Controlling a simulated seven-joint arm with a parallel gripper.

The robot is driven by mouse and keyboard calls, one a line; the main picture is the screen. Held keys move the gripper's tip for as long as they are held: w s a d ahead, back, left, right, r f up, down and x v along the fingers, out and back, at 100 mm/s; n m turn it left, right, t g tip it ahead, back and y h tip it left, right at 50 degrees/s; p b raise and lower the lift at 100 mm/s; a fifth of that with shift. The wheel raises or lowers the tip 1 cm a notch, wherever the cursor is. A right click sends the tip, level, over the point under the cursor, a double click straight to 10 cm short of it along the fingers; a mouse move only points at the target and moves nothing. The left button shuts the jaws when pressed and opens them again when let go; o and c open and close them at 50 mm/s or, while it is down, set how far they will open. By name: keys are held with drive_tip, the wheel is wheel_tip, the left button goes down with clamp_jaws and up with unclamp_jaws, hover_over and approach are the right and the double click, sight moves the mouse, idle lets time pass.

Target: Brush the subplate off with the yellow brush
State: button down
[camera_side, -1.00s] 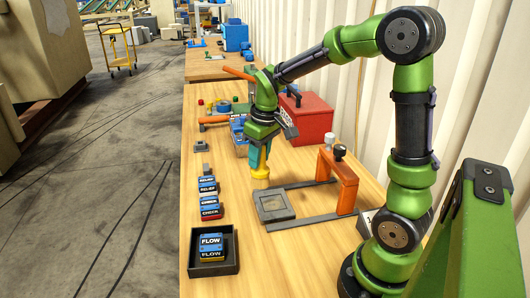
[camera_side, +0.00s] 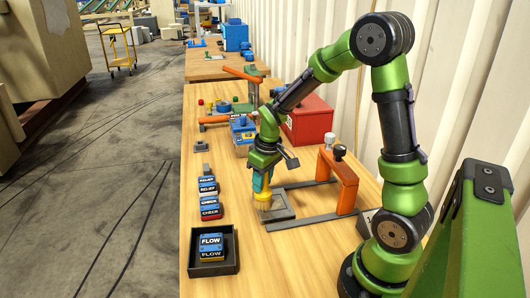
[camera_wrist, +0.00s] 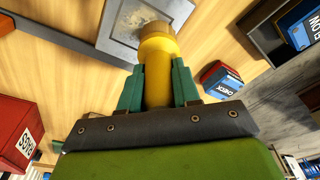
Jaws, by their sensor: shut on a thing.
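The subplate (camera_side: 281,212) is a grey square plate lying flat on the wooden bench, left of the orange frame. In the wrist view the subplate (camera_wrist: 105,22) shows at the top, with a dusty, pale brown patch on its face. The yellow brush (camera_side: 263,200) points down from my gripper (camera_side: 261,186), its tip over the subplate's left part. My gripper is shut on the brush; in the wrist view the teal fingers (camera_wrist: 158,88) clasp the yellow handle (camera_wrist: 158,65). I cannot tell whether the bristles touch the plate.
An orange frame (camera_side: 345,185) stands right of the subplate. A black tray (camera_side: 232,252) holds a FLOW block (camera_side: 211,243). RELIEF and CHECK blocks (camera_side: 208,188) stand in a row at left. A red box (camera_side: 308,122) stands behind.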

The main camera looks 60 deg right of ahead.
drive_tip(key=shift+s+d, duration=2.25)
drive_tip(key=shift+s, duration=0.1)
drive_tip(key=shift+w+a+r, duration=0.1)
drive_tip(key=shift+w+a, duration=2.6)
drive_tip(key=shift+s+d+r, duration=0.1)
drive_tip(key=shift+r, duration=4)
